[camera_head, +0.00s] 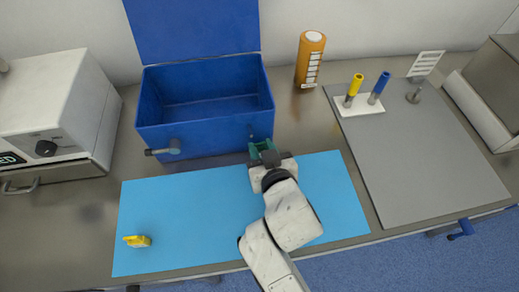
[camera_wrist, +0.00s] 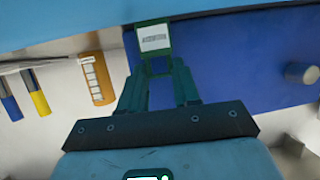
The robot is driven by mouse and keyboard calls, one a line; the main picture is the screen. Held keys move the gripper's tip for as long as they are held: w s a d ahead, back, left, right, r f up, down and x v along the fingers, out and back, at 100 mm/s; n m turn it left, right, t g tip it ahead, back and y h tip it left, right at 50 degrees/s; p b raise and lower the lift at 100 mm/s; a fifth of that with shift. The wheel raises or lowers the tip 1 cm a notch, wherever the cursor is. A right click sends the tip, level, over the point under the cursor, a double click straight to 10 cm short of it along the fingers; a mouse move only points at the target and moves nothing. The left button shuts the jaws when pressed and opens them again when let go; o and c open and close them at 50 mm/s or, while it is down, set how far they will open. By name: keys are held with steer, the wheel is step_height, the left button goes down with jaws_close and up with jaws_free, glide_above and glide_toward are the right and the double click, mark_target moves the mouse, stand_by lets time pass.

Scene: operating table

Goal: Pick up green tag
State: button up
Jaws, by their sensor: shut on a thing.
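The green tag (camera_wrist: 154,40) with a white label shows between my gripper's fingertips in the wrist view. My gripper (camera_wrist: 160,70) is shut on it. In the head view my gripper (camera_head: 263,150) is over the back edge of the blue mat, in front of the open blue box. There the tag is small and hard to tell from the green fingers.
The open blue box (camera_head: 205,137) stands behind the blue mat (camera_head: 190,215). A yellow tag (camera_head: 138,241) lies on the mat at left. An orange bottle (camera_head: 310,60) stands at the back. A grey board (camera_head: 425,165) at right bears a holder with yellow and blue pieces.

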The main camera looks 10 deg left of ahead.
jaws_close()
steer(key=shift+r, duration=0.1)
steer(key=shift+r+p, duration=0.75)
steer(key=shift+p, duration=0.05)
steer(key=s+a+b, duration=0.1)
steer(key=s+a, duration=0.7)
steer(key=s, duration=0.4)
steer(key=s+a+b, duration=0.1)
steer(key=s+a, duration=0.7)
steer(key=s, duration=0.5)
steer(key=s+a+b, duration=0.1)
steer(key=s+a, duration=0.7)
steer(key=s, duration=0.4)
steer(key=shift+s+a, duration=0.3)
steer(key=shift+a, duration=0.1)
